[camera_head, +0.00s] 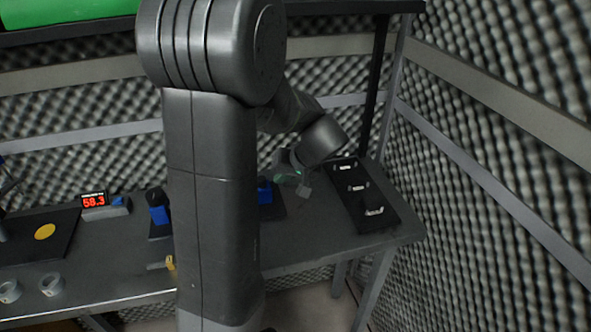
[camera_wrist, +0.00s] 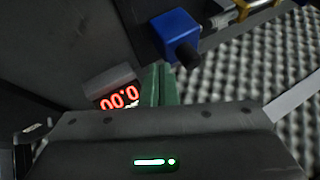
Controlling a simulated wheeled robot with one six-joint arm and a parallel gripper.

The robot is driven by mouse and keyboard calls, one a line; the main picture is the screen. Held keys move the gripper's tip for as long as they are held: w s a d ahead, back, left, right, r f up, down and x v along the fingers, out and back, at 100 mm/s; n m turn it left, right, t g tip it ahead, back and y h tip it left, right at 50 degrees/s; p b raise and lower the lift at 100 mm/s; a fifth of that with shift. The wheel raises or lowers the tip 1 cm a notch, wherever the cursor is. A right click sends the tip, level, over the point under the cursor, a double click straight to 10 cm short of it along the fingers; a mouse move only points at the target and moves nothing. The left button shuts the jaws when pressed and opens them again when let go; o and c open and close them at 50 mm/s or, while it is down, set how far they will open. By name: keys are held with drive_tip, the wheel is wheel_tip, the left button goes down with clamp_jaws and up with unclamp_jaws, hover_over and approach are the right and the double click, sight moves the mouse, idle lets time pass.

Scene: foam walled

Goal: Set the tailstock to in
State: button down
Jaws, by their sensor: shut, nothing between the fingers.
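A blue block with a dark cylindrical stub (camera_wrist: 176,32) is at the top middle of the wrist view. It may be the tailstock, but I cannot tell which setting it is in. In the head view a blue part (camera_head: 265,191) shows just right of my arm, partly hidden by it. My gripper (camera_wrist: 160,70) has green fingers pressed together with nothing between them. Its fingertips point toward the blue block and appear short of it. In the head view my gripper (camera_head: 303,190) is above the bench, right of the blue part.
A second display (camera_head: 93,200) reads 58.3. A dark panel with several handles (camera_head: 345,196) lies at the bench's right. Light rings (camera_head: 51,285) lie at front left. My arm hides the bench's middle.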

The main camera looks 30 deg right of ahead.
drive_tip(key=shift+w+a, duration=0.4)
drive_tip(key=shift+a, duration=0.35)
drive_tip(key=shift+a, duration=0.1)
drive_tip(key=shift+a+f+b, duration=0.15)
drive_tip(key=shift+a+b, duration=0.05)
drive_tip(key=shift+b, duration=0.2)
drive_tip(key=shift+w+a+b, duration=0.1)
drive_tip(key=shift+a+b, duration=0.2)
drive_tip(key=shift+a, duration=0.05)
drive_tip(key=shift+d, duration=0.1)
